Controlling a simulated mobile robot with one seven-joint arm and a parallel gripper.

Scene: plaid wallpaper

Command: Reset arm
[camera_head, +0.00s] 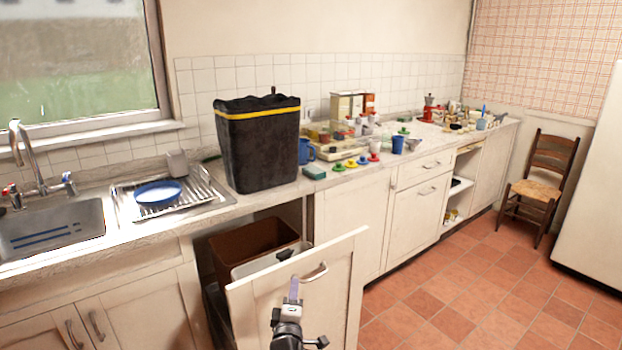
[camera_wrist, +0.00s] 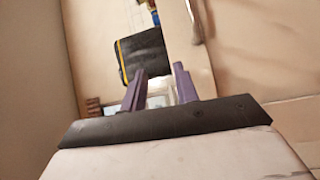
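My gripper (camera_head: 293,288) is low in front of the pulled-out cabinet front (camera_head: 335,285), just left of and below its metal handle (camera_head: 315,272). In the head view it overlaps the panel, and I cannot tell whether it touches it. In the wrist view the two purple fingers of my gripper (camera_wrist: 160,80) stand apart with nothing held between them.
The open cabinet holds a brown bin (camera_head: 250,250) and a white bin (camera_head: 272,262). A black bin with a yellow band (camera_head: 262,145) stands on the worktop (camera_head: 250,205), right of the dish rack (camera_head: 200,200).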

